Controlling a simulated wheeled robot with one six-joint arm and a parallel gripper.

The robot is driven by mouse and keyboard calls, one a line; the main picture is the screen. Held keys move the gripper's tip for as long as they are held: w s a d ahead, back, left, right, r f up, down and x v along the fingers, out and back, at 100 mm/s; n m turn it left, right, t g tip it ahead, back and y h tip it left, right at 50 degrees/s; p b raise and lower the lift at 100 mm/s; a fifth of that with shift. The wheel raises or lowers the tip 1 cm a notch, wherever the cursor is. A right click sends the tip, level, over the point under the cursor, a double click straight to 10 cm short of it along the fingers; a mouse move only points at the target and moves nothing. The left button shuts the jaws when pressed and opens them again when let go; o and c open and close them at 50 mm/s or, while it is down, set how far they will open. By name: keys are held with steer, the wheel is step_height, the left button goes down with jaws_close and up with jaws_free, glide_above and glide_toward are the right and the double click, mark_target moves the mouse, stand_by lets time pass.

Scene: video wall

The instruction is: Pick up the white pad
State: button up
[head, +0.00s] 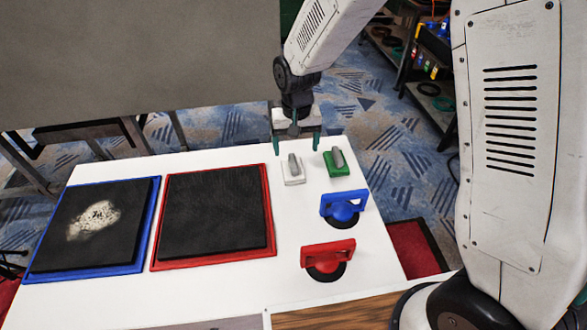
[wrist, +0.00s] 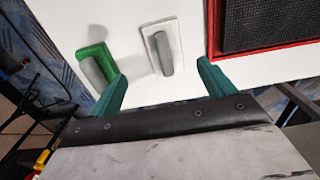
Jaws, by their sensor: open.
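The white pad (head: 293,170) is a small flat white block with a grey handle on top. It lies on the white table, left of a green pad (head: 337,163) with a similar grey handle. In the wrist view the white pad (wrist: 177,50) lies ahead of my gripper, between the lines of the fingers, and the green pad (wrist: 97,66) is at its left. My gripper (head: 297,146) is open and empty, with green fingertips, just beyond the white pad at the table's far edge. The fingers also show in the wrist view (wrist: 160,92), apart from the white pad.
A red-framed black panel (head: 269,248) lies left of the white pad, and a blue-framed panel (head: 147,237) with a pale smudge lies farther left. A blue suction cup (head: 343,208) and a red one (head: 327,258) stand nearer on the table.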

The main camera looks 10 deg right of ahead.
mark_target(293, 161)
steer(key=f, duration=0.5)
steer(key=a+f, duration=0.1)
steer(key=f, duration=0.1)
steer(key=shift+f, duration=0.25)
steer(key=c, duration=1.1)
